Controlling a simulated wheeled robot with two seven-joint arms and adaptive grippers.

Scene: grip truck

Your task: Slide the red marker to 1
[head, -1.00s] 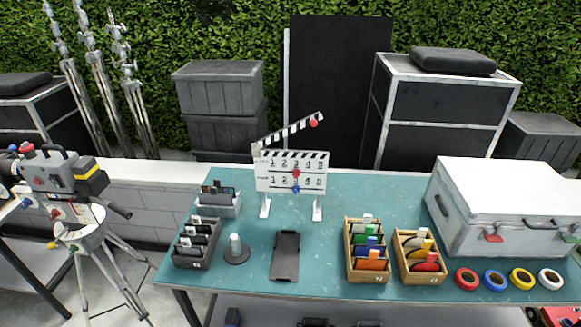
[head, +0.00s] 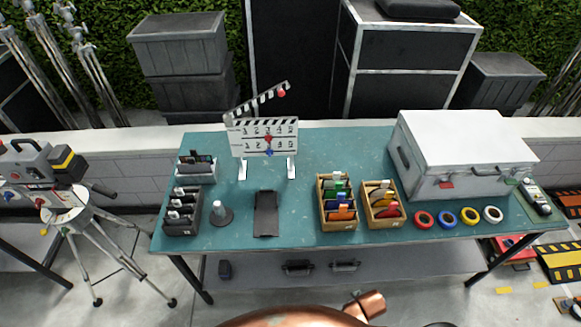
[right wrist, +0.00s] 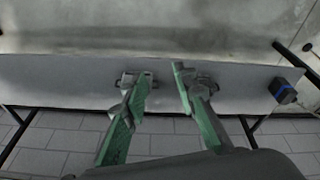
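A white clapperboard (head: 250,142) stands upright on two white feet at the back of the teal table (head: 330,155), its striped arm raised. It has two rows of digits. The red marker (head: 268,139) sits on the upper row near its middle, by the third digit. A blue marker (head: 269,153) sits just below it on the lower row. My right gripper (right wrist: 163,82) shows in the right wrist view, open and empty, with its fingers apart over the lower shelf. My left gripper is not in view.
Wooden boxes of coloured cards (head: 325,222), a flat black holder (head: 257,230), a grey cone (head: 217,208) and dark card boxes (head: 168,228) stand along the front. A large white case (head: 465,140) and several tape rolls occupy the right. A camera on a tripod (head: 68,210) stands left of the table.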

